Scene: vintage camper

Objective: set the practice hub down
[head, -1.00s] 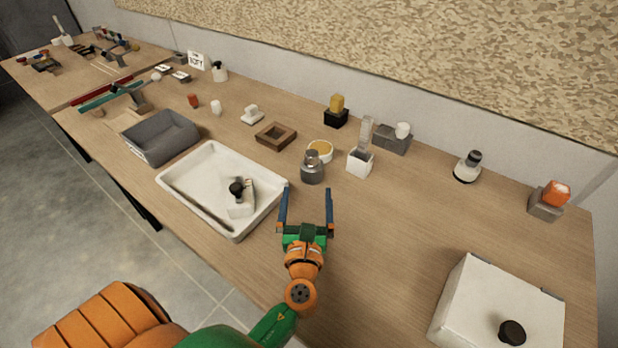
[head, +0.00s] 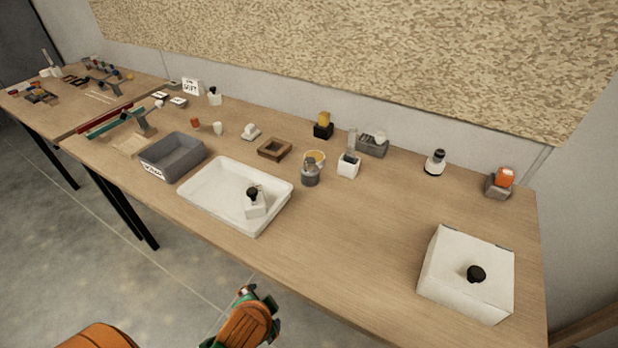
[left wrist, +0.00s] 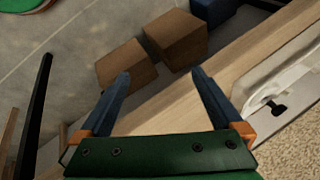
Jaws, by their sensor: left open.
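No object in view is clearly marked as the practice hub. A grey round piece with a narrower top (head: 310,176) stands upright on the table behind the tray's right end. A white block with a black knob (head: 255,206) sits in the white tray (head: 203,203). My left gripper (left wrist: 161,74) is open with nothing between its fingers in the left wrist view. It is over the table's front edge, clear of the tray. In the head view only part of my left arm shows at the bottom, and the fingers cannot be made out. My right gripper is not in view.
A large white box with a black knob (head: 450,262) stands at the right. A grey bin (head: 173,156) stands left of the tray. Small objects line the back. Brown boxes (left wrist: 177,38) lie below the table edge. The table between tray and white box is clear.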

